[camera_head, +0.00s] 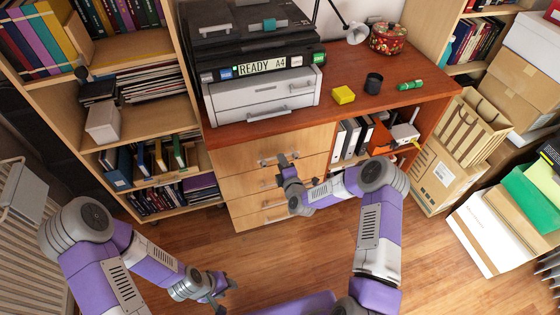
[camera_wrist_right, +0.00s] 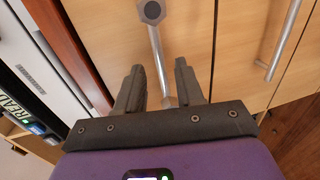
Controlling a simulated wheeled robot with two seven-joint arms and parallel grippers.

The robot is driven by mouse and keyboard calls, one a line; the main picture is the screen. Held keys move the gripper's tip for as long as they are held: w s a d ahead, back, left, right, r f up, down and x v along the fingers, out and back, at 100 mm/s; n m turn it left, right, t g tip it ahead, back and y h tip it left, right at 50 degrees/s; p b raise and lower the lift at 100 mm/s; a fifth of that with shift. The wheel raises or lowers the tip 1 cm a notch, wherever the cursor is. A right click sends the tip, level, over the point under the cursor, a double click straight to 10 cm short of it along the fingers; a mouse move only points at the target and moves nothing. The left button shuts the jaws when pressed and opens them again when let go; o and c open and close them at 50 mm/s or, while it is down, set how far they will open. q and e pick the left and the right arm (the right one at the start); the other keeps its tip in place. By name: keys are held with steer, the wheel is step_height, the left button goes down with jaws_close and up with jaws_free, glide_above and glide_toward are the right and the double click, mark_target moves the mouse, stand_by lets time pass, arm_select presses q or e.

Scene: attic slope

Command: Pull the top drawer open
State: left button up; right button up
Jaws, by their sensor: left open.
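The wooden drawer unit stands under the desk top, and its top drawer (camera_head: 240,157) looks shut. The metal bar handle (camera_head: 266,162) of the top drawer is partly hidden by my right gripper. My right gripper (camera_head: 284,160) is at the right part of this handle. In the right wrist view, the handle bar (camera_wrist_right: 156,45) runs between the two open fingers of my right gripper (camera_wrist_right: 158,70), with gaps at the sides. My left gripper (camera_head: 222,290) is open and empty, low above the floor, away from the drawers.
Lower drawers with bar handles (camera_head: 272,203) lie below. A printer (camera_head: 262,95), yellow block (camera_head: 344,95), dark cup (camera_head: 373,83) and green item (camera_head: 410,85) stand on the desk top. A bookshelf (camera_head: 130,46) is at left, cartons (camera_head: 440,175) at right. The floor (camera_head: 290,260) in front is clear.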

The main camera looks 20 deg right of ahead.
steer(key=shift+w+f+b, duration=0.15)
steer(key=shift+w, duration=0.55)
steer(key=shift+w+f+b, duration=0.1)
steer(key=shift+w+b, duration=0.05)
steer(key=shift+w, duration=0.55)
steer(key=shift+c, duration=0.3)
jaws_close()
